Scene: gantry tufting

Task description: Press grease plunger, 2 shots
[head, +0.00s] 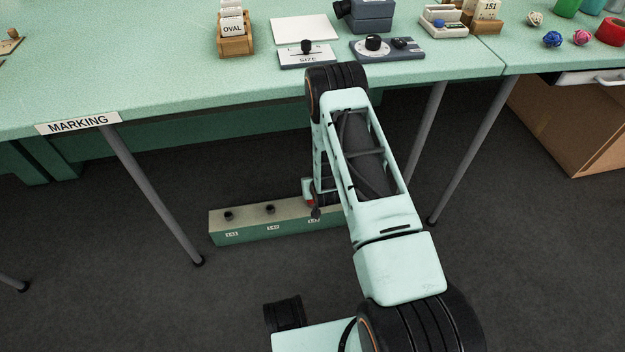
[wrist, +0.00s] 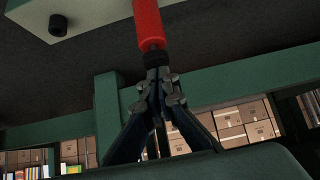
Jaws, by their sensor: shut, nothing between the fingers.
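A long low pale-topped green box (head: 245,222) stands on the floor under the table, with labels on its front and black knobs on top. A small red part (head: 309,202) shows at its right, partly hidden by my arm. In the wrist view a red cylinder with a dark stem (wrist: 148,25) comes in from the top edge, beside the pale box (wrist: 100,8) with its black knob (wrist: 58,25). My gripper (wrist: 155,58) is shut and empty, its fingertips at the end of the stem. I cannot tell whether they touch it.
The green table (head: 150,70) has a MARKING label (head: 78,124) on its front edge and thin metal legs (head: 150,190) by the box. A wooden cabinet (head: 560,120) stands at the right. Shelves of cartons (wrist: 230,130) show in the wrist view.

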